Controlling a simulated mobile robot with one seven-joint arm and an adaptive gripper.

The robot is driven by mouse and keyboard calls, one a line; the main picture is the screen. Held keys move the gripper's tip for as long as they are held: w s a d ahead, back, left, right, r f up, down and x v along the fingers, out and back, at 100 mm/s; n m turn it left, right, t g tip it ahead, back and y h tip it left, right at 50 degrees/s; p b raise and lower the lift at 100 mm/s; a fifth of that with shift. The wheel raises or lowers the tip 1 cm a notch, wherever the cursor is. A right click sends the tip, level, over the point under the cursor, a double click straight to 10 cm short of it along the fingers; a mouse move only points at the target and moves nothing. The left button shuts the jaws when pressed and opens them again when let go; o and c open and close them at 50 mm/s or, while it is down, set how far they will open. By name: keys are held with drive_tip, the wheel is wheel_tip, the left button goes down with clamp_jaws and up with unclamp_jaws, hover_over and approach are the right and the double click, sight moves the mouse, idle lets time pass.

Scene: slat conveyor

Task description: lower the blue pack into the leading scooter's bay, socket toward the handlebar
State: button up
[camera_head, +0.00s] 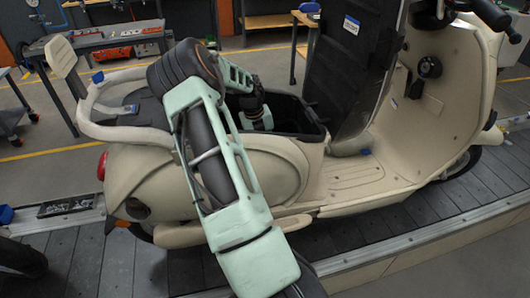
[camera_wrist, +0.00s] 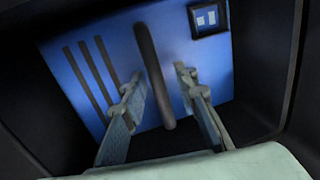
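The cream scooter (camera_head: 240,175) stands on the slat conveyor with its handlebar (camera_head: 490,14) at the upper right. Its bay (camera_head: 300,128) is open, and my arm reaches down into it. In the wrist view the blue pack (camera_wrist: 110,45) lies inside the dark walls of the bay. Its dark bar handle (camera_wrist: 153,70) runs between the two fingers of my gripper (camera_wrist: 160,82). The fingers are spread, with a gap beside the handle. The socket (camera_wrist: 208,18), a dark square with two pale contacts, is at the pack's upper right. The pack is hidden in the head view.
A black upright panel (camera_head: 345,75) with a label stands just right of the bay. A cream rear rack (camera_head: 110,105) with a backrest curves behind it. A workbench (camera_head: 110,40) stands at the back left. The footboard (camera_head: 350,180) is clear.

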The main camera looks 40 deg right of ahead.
drive_tip(key=shift+a+f, duration=0.15)
drive_tip(key=shift+f, duration=0.1)
wheel_tip(320, 180, up, 12)
drive_tip(key=w+a, duration=0.1)
drive_tip(key=a, duration=0.1)
drive_tip(key=shift+w, duration=0.1)
idle(0.5)
